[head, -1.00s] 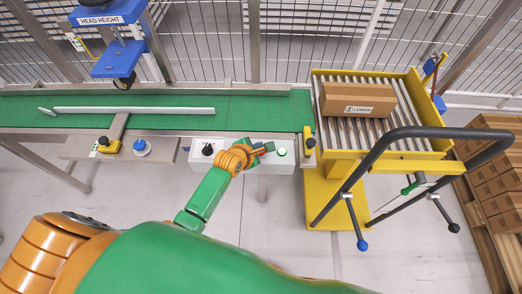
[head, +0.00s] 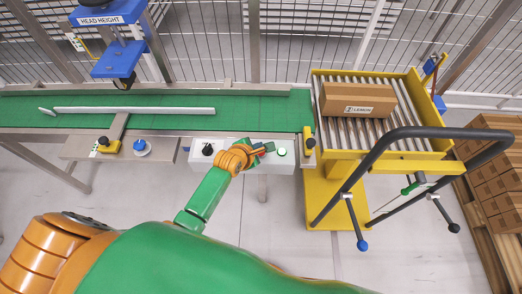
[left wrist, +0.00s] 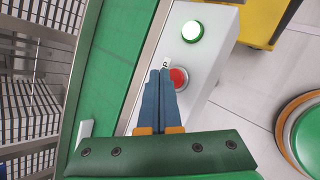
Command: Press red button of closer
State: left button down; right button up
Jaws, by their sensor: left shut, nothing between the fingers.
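The red button (left wrist: 180,78) sits on the white control box (left wrist: 213,58), below the lit green button (left wrist: 192,31) in the left wrist view. My left gripper (left wrist: 160,72) is shut and empty, its blue fingertips at the left edge of the red button. I cannot tell whether they touch it. In the head view my left gripper (head: 266,149) is over the control box (head: 195,153), just left of the green button (head: 281,152), and hides the red button. My right gripper is not in view.
A green conveyor (head: 255,111) runs behind the box. A yellow roller cart (head: 322,190) with a cardboard carton (head: 357,100) stands to the right. A black knob (head: 208,149) is on the box's left. A blue button (head: 142,147) and a blue-framed device (head: 117,60) are further left.

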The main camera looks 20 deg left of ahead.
pick_arm(q)
jog(key=shift+f, duration=0.1)
jog(key=shift+f, duration=0.35)
jog(key=shift+f+b, duration=0.35)
jog(key=shift+b, duration=0.1)
dwell(0.6)
jog(key=shift+r, duration=0.1)
jog(key=shift+r+p, duration=0.7)
jog(key=shift+p, duration=0.3)
notch_tip(320, 180, up, 5)
jog(key=p, duration=0.5)
jog(key=shift+r+p, duration=0.15)
jog(key=shift+p, duration=0.2)
